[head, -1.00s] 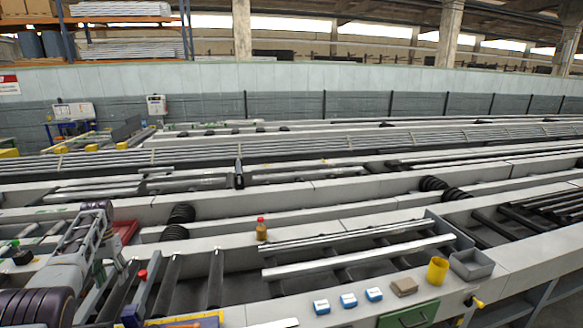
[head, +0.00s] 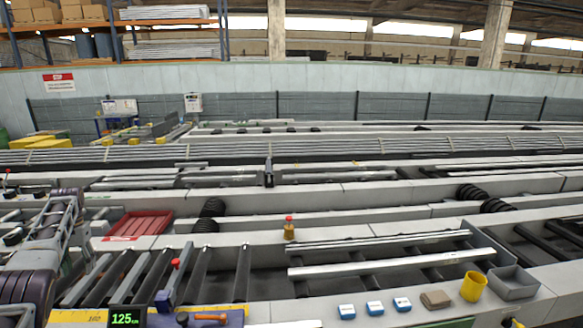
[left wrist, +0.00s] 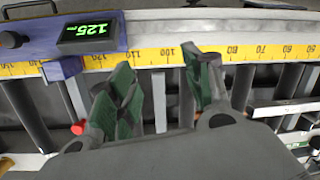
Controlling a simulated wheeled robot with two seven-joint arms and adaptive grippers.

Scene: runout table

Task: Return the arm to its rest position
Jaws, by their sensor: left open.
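My left arm comes in at the left edge of the head view. Its gripper (head: 72,262) is small there and partly hidden among my arm links, over the left end of the rollers. In the left wrist view my left gripper (left wrist: 160,80) is open, its two green-padded fingers apart. Nothing is held between them. Rollers and the yellow measuring scale (left wrist: 145,57) lie beyond the fingertips. My right gripper is not in view.
A green-lit display reading 125 (head: 122,318) sits on the near rail. A red tray (head: 138,226) lies right of my arm. A red-capped bottle (head: 289,230), yellow cup (head: 473,287) and grey bin (head: 514,283) stand on the table. Metal bars (head: 390,262) lie across the rollers.

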